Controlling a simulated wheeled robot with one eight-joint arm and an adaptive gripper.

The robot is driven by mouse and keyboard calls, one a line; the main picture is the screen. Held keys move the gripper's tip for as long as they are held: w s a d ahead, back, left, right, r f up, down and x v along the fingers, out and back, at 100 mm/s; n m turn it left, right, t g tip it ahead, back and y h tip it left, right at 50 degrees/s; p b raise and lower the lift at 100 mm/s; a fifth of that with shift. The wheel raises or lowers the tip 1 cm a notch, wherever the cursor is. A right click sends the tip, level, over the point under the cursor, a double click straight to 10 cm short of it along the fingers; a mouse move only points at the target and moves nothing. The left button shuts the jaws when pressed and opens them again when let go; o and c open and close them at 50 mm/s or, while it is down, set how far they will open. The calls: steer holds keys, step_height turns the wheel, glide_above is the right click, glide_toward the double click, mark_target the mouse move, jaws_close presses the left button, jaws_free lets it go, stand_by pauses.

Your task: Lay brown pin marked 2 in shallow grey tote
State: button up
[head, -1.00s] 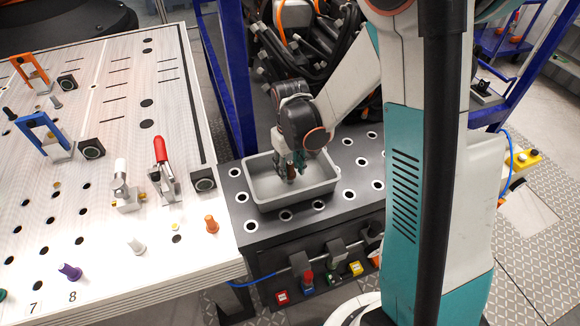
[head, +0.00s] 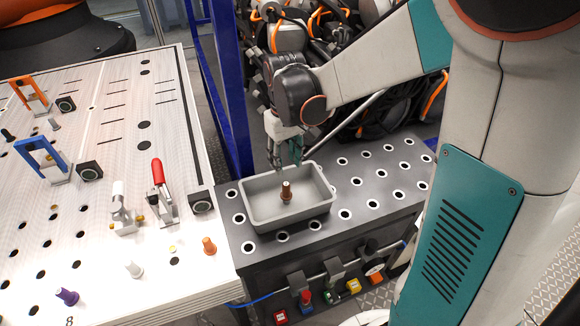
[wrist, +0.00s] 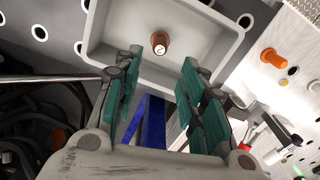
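The tote sits on a dark bench (head: 380,190) with white-ringed holes. The white perforated table (head: 100,190) at the left holds a red-handled clamp (head: 161,190), an orange pin (head: 209,246), a white pin (head: 134,270) and a purple pin (head: 67,297). A blue post (head: 222,90) stands behind the tote.

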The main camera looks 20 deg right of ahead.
steer(key=s+r+m+t, duration=0.1)
steer(key=s+r+t, duration=0.2)
steer(key=s+r, duration=0.2)
steer(key=s+r+m+t, duration=0.1)
steer(key=s+r+t, duration=0.3)
steer(key=s, duration=0.7)
steer(key=shift+r, duration=0.85)
